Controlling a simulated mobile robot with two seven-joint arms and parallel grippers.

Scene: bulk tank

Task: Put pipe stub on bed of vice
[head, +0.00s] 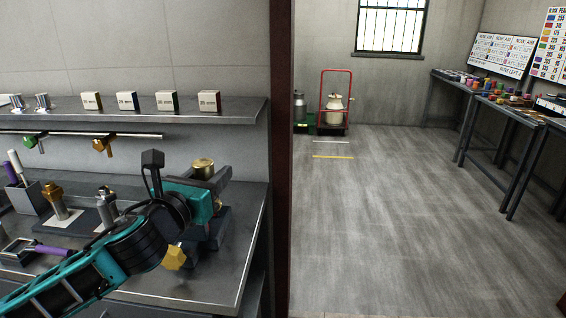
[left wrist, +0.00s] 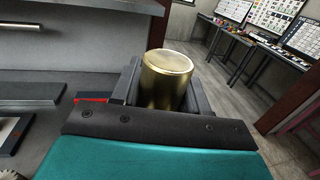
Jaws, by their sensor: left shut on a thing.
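The pipe stub, a short brass-coloured cylinder (head: 203,167), stands upright between the fingers of my left gripper (head: 208,176). In the left wrist view the stub (left wrist: 166,78) sits between the two dark fingers, its closed-looking top and upper side showing. My left gripper is shut on it, above the right end of the bench. A dark block that looks like the vice (head: 214,240) shows below the gripper, with a yellow knob (head: 173,257) at its front. My gripper and wrist hide most of the vice and its bed. I cannot tell whether the stub touches it.
The steel bench (head: 232,270) carries a copper-coloured fitting (head: 55,200), a purple-handled tool (head: 52,250) and a holder (head: 38,198) to the left. A shelf (head: 180,117) with several labelled blocks runs above. A dark red post (head: 282,150) stands right of the bench; open floor lies beyond.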

